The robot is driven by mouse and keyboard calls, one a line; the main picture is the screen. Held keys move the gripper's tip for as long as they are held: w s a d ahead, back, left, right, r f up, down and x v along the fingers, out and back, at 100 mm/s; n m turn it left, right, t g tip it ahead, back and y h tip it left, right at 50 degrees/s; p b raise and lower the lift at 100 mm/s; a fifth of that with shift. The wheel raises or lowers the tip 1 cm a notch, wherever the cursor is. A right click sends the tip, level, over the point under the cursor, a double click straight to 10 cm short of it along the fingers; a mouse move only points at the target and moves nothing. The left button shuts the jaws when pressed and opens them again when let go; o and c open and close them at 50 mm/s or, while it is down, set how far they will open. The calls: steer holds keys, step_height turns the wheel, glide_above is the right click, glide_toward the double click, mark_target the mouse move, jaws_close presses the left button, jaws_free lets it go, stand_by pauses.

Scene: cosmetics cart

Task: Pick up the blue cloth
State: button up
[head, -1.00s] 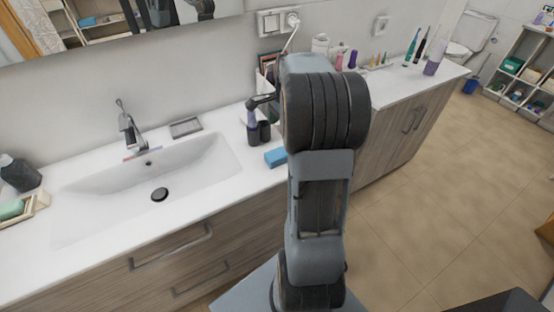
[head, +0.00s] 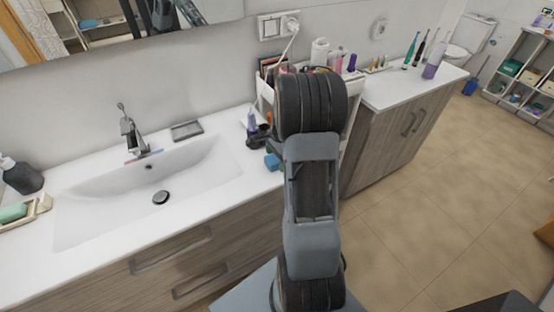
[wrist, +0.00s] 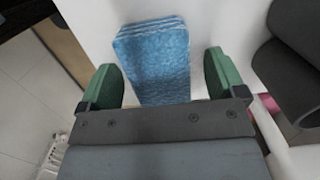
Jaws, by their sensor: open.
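The blue cloth (wrist: 155,65) is a folded, layered stack lying on the white counter. In the wrist view it lies between the two green fingertips of my gripper (wrist: 161,78), with a gap to the finger on each side. My gripper is open and empty. In the head view the cloth (head: 272,161) shows as a small blue patch near the counter's front edge, right of the sink. My arm hides part of it there. My gripper (head: 270,142) shows only partly in the head view, dark and close to the cloth.
Dark cylinders (wrist: 285,75) stand close to the right finger in the wrist view. A purple bottle (head: 251,121) stands behind the cloth. The sink (head: 95,190) lies to the left. A white cart (head: 266,93) with cosmetics stands behind my arm. The counter edge is close by.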

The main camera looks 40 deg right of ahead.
steer(key=shift+f, duration=0.35)
stand_by(0.3)
steer(key=shift+c, duration=0.3)
steer(key=c, duration=0.9)
